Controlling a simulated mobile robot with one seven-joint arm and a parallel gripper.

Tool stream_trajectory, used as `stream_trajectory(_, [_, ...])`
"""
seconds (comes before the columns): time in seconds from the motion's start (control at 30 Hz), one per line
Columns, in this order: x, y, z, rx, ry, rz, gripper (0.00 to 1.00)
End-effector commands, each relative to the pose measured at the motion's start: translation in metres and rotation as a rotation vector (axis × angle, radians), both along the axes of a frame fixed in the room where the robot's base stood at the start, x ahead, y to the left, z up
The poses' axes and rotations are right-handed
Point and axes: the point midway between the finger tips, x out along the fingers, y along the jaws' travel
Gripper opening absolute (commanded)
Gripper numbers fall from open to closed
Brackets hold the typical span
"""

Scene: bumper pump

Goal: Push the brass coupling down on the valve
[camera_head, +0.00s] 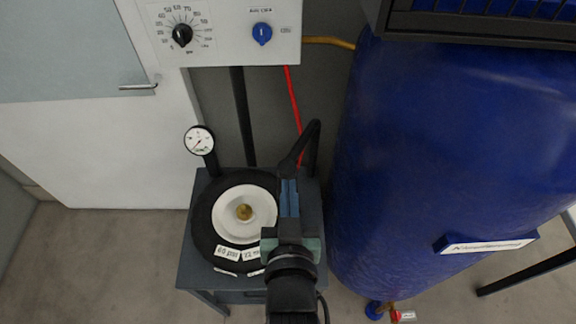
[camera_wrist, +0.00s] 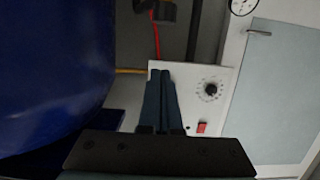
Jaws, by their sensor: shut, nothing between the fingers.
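A small round brass piece (camera_head: 244,212), which looks like the brass coupling, shows at the middle of the white hub (camera_head: 229,196) of a black tyre (camera_head: 204,222) in the head view. I cannot make out the valve apart from it, nor how far down the brass sits. My gripper (camera_head: 289,183) is to the right of the hub, with its fingers shut together and empty. In the wrist view the shut fingers (camera_wrist: 161,73) point toward the wall panel; the coupling is not seen there.
The tyre lies on a small grey-blue table (camera_head: 192,270). A pressure gauge (camera_head: 199,140) stands at its back left, and a black bent hose or handle (camera_head: 309,140) is just behind my gripper. A big blue tank (camera_head: 450,150) fills the right. A control panel (camera_head: 222,30) is at the back.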

Motion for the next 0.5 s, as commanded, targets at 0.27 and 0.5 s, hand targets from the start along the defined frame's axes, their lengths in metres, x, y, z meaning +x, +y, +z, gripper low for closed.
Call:
stream_trajectory(0.27, [0.04,0.0,-0.006,0.0,-0.003,0.0,0.0])
stream_trajectory(0.5, [0.079,0.0,-0.016,0.0,-0.001,0.0,0.0])
